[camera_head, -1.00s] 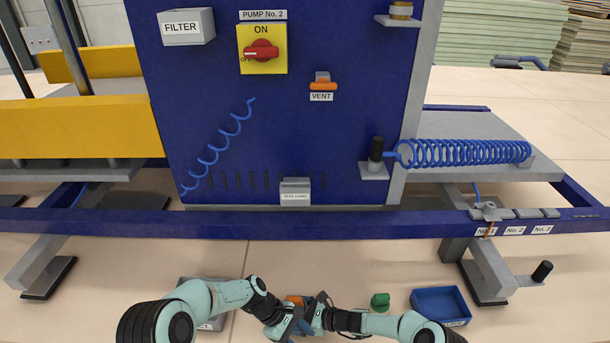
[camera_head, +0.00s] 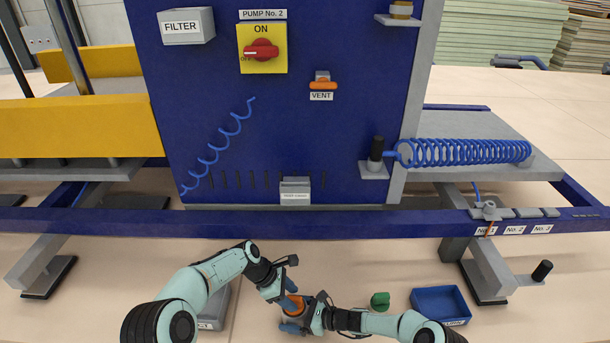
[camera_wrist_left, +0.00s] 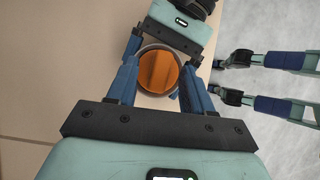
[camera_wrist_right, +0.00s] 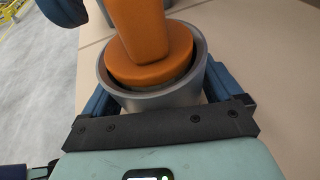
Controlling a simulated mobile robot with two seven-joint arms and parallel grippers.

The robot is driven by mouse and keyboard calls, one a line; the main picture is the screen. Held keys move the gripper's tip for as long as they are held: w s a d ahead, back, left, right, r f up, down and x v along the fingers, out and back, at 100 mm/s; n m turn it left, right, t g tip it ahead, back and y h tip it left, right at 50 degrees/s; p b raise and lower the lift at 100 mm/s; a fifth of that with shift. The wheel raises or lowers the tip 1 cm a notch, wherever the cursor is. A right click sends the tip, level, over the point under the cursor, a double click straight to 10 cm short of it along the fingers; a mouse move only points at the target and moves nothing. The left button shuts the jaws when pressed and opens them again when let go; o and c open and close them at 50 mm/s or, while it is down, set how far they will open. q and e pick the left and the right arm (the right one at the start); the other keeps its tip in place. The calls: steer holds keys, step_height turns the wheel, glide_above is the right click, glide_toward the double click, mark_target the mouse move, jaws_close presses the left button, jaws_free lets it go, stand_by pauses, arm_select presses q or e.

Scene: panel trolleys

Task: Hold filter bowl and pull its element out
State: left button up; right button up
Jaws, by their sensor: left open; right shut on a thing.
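The filter bowl is a grey round cup (camera_wrist_right: 200,75), with its orange element (camera_wrist_right: 150,65) in its mouth. In the right wrist view, a thick orange upright part rises from the element's round disc. My right gripper (camera_head: 307,316) is shut on the bowl, with one blue finger on each side of its wall. My left gripper (camera_head: 287,291) is open and just above the element. In the left wrist view, its fingers lie on either side of the orange element (camera_wrist_left: 158,72); I cannot tell whether they touch it. The element's lower part is hidden inside the bowl.
A grey tray (camera_head: 218,300) lies beside my left arm on the floor. A green part (camera_head: 380,300) and a blue bin (camera_head: 440,302) lie to the right. The trolley's blue rail (camera_head: 330,225) runs across behind the grippers.

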arm_select(q)
steer(key=shift+x, duration=1.1)
steer(key=shift+c, duration=0.3)
jaws_close()
steer(key=shift+r, duration=0.15)
steer(key=shift+r, duration=0.9)
step_height(320, 180, up, 11)
stand_by(1.0)
